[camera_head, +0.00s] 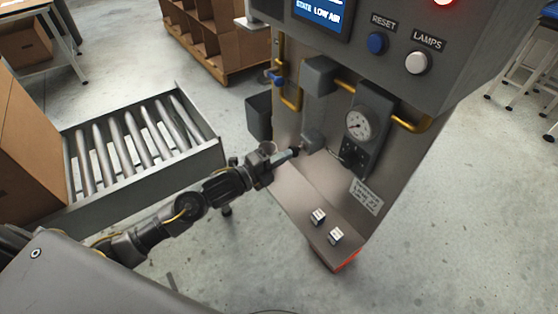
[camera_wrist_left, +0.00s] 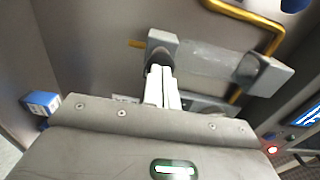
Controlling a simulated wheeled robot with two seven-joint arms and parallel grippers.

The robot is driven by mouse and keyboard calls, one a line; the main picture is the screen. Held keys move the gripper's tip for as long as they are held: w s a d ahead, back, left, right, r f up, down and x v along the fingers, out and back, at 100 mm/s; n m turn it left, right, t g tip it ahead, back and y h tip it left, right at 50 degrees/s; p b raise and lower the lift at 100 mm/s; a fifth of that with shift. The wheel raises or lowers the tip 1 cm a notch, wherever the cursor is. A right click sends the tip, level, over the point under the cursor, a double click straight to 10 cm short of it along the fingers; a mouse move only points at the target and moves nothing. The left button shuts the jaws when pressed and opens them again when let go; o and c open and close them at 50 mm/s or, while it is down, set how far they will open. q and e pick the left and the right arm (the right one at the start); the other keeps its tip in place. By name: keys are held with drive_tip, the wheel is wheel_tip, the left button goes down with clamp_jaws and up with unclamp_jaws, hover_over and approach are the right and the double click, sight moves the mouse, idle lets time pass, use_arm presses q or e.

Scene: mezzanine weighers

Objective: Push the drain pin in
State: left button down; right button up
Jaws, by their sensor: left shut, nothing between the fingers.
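The grey air filter unit on the machine's front has an upper block (camera_head: 320,75) and a lower grey block (camera_head: 312,140); both blocks also show in the left wrist view, the lower one (camera_wrist_left: 161,41) near the fingertips. A small dark round piece, which looks like the drain pin (camera_wrist_left: 160,57), sits at the lower block, partly hidden behind the fingers. My left gripper (camera_head: 294,151) is shut and empty, its pale fingertips (camera_wrist_left: 161,76) at or very near this dark piece. I cannot tell whether they touch or how far in the pin is. My right gripper is not in view.
A pressure gauge (camera_head: 359,124), yellow pipes (camera_head: 411,124) and a blue valve handle (camera_head: 275,78) are close by. The screen (camera_head: 322,14) reads "STATE LOW AIR" and a red lamp glows. Two small blocks lie on the lower ledge (camera_head: 290,192). A roller conveyor (camera_head: 150,185) stands left.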

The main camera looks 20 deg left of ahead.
use_arm(q)
drive_tip(key=shift+r, duration=0.1)
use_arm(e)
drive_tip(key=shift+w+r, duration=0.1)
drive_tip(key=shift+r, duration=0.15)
